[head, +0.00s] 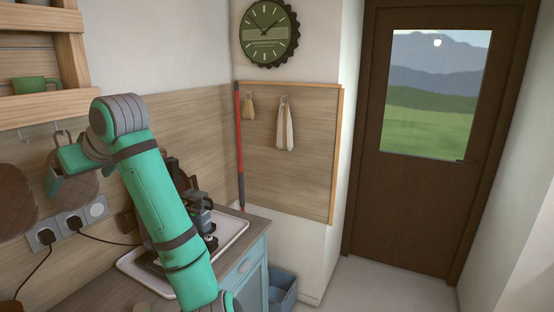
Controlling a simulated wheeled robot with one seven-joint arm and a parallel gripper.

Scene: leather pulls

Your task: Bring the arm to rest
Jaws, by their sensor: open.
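My green arm (160,200) rises from the bottom of the head view and bends at a grey joint (120,115). Beyond the joint, its green end turns left. My gripper (56,178) appears to be this green, claw-like end, seen small and side-on in front of the wood-panelled wall. It looks open, and I see nothing between its jaws. A brown quilted mitt (80,187) hangs close behind it; I cannot tell whether they touch.
A white tray (235,228) with a dark machine (198,205) lies on the counter, partly behind my arm. Sockets (70,220) with plugged cords are on the left wall. A blue bin (282,290) stands on the floor. Floor before the door (425,200) is clear.

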